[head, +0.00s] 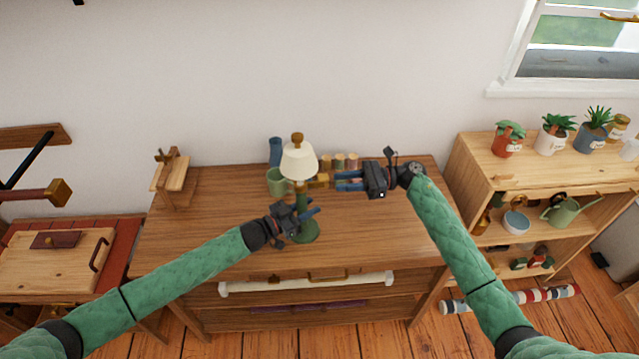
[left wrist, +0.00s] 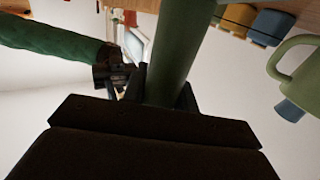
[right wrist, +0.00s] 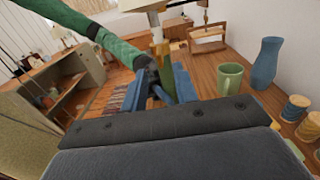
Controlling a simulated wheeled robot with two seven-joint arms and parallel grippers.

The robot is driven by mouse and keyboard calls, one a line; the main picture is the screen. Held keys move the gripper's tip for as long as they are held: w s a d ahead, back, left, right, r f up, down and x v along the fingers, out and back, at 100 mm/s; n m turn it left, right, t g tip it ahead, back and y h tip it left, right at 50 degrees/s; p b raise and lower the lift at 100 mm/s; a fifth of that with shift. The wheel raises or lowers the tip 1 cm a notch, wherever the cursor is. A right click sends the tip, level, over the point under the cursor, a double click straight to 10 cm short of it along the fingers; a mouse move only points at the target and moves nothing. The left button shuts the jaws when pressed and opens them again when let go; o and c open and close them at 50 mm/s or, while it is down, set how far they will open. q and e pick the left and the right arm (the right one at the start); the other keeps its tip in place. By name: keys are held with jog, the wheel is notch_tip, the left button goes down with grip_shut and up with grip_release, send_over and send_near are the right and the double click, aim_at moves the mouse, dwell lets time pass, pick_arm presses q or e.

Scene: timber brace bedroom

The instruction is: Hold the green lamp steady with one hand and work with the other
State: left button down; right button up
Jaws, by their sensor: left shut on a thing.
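The green lamp (head: 305,233) stands upright on the wooden desk, with a cream shade (head: 299,160) and a wooden knob on top. My left gripper (head: 304,214) is shut around its green stem, which fills the gap between the fingers in the left wrist view (left wrist: 172,55). My right gripper (head: 340,181) is right of the lamp, just below shade height, with its blue fingers pointing at it. In the right wrist view the fingers are apart and empty, with the stem (right wrist: 158,50) beyond them. A small yellow block (head: 318,181) shows beside the stem, near the right fingertips.
A green mug (head: 277,182) and a blue vase (head: 276,151) stand behind the lamp to the left. Several small spools (head: 345,161) stand at the wall. A wooden stand (head: 172,178) is at the desk's left end. The desk's right side is clear.

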aim_at(320, 187)
jog(key=shift+s+a, duration=0.15)
jog(key=shift+a, duration=3.45)
grip_shut()
